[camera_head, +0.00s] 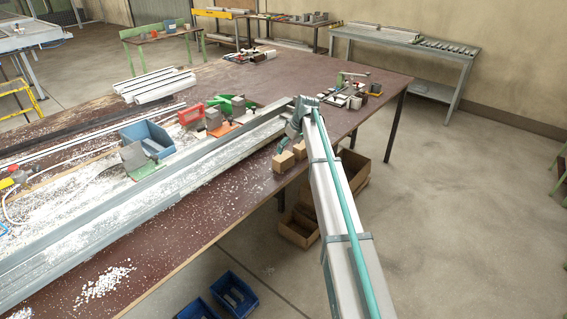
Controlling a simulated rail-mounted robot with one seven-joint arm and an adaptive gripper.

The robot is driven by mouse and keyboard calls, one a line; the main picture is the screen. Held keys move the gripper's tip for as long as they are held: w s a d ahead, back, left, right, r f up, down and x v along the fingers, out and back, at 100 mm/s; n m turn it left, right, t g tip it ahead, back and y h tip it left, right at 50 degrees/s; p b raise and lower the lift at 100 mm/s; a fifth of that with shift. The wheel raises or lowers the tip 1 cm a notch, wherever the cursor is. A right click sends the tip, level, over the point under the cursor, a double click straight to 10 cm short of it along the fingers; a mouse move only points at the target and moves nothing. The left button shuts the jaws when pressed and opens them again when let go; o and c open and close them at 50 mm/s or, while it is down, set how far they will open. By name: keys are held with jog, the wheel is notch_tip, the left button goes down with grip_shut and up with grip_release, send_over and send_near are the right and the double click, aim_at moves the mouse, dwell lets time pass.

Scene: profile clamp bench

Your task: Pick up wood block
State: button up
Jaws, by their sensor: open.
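Wood blocks stand near the right front edge of the brown bench (215,215). One light wood block (283,162) is nearest the edge, and another wood block (299,151) is just behind it to the right. My gripper (282,145) hangs from the end of my arm, pointing down and left, right above or beside the blocks. It is open. It is small in this view, and I cannot tell whether its fingers touch a block or straddle it.
A long metal profile rail (150,185) runs along the bench, with white chips around it. Clamps, a blue bin (147,140) and a red part (191,115) stand behind it. Small tools and boxes (350,95) sit beyond my arm. Cardboard boxes (298,228) are on the floor.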

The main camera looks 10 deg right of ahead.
aim_at(284, 156)
jog(key=shift+p+x, duration=2.1)
jog(key=shift+x, duration=3.2)
jog(key=shift+w+r, duration=0.1)
jog(key=shift+w, duration=0.05)
jog(key=c, duration=0.9)
